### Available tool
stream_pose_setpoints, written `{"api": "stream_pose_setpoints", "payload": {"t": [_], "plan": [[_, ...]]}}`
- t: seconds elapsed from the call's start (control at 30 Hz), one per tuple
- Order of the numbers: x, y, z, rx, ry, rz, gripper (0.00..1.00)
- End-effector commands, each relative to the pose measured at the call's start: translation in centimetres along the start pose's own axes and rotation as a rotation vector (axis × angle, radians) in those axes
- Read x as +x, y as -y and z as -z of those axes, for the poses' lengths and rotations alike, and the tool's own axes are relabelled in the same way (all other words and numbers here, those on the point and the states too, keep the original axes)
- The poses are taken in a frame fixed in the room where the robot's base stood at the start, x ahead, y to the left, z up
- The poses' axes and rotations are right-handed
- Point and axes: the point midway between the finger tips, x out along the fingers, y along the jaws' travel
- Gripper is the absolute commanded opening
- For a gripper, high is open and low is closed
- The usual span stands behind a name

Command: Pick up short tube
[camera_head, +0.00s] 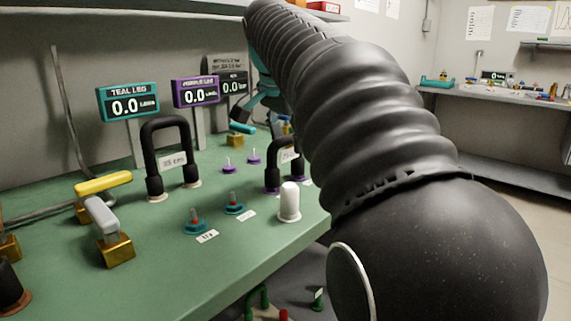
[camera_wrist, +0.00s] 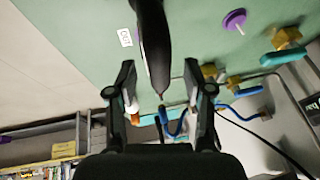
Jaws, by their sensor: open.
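A short black U-shaped tube (camera_head: 273,178) stands upright on the green bench in the head view, its feet on purple bases. It is partly hidden by my arm, and its white label is only partly visible. A larger black U-shaped tube (camera_head: 154,150) with a white label stands to its left. In the wrist view, my gripper (camera_wrist: 160,68) is open. A dark tube-like piece (camera_wrist: 153,40) lies ahead of and between the fingers; I cannot tell whether they touch it. My gripper is mostly hidden behind my arm in the head view.
A white rounded peg (camera_head: 289,202) and teal valves (camera_head: 195,224) stand near the bench's front edge. Yellow (camera_head: 103,184) and grey (camera_head: 101,216) handles are at left. Display signs (camera_head: 128,104) stand behind. A side bench (camera_head: 500,96) is at right.

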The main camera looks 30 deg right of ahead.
Motion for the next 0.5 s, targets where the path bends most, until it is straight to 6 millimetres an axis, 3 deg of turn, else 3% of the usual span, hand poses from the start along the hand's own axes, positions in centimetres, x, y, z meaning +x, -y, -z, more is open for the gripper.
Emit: {"api": "stream_pose_setpoints", "payload": {"t": [0.1, 0.37, 0.5], "plan": [[1.04, -0.02, -0.02, 0.0, 0.0, 0.0, 0.52], [1.18, 0.01, 0.02, 0.0, 0.0, 0.0, 0.52], [1.17, 0.01, 0.02, 0.0, 0.0, 0.001, 0.19]]}}
